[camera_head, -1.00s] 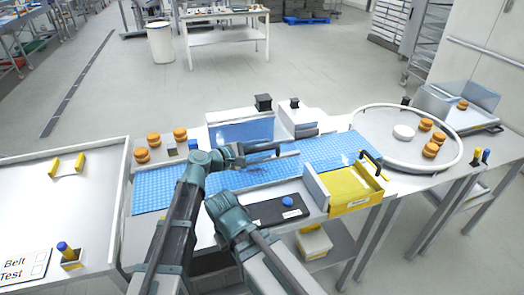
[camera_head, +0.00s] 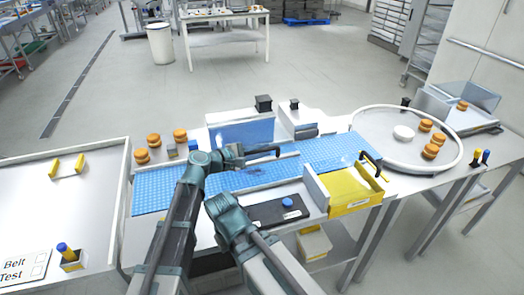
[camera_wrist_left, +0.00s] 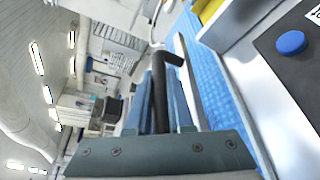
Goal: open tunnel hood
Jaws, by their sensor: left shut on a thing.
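The tunnel hood is a pale frame with a blue panel (camera_head: 241,131) over the back of the blue belt (camera_head: 325,152). My left gripper (camera_head: 262,152) is above the middle of the belt, in front of that panel. It is shut on a black bar handle (camera_head: 276,149). In the left wrist view, the handle (camera_wrist_left: 160,95) lies between the two blue fingers (camera_wrist_left: 165,85) and its bent end sticks out past them. The joint between handle and hood is hard to make out.
A black panel with a blue button (camera_head: 287,202) is in front of the belt. A yellow bin (camera_head: 350,190) with a black handle stands to its right. Orange-brown rounds (camera_head: 180,135) sit at the left, others on the round table (camera_head: 375,125). A white tray table (camera_head: 60,205) is at far left.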

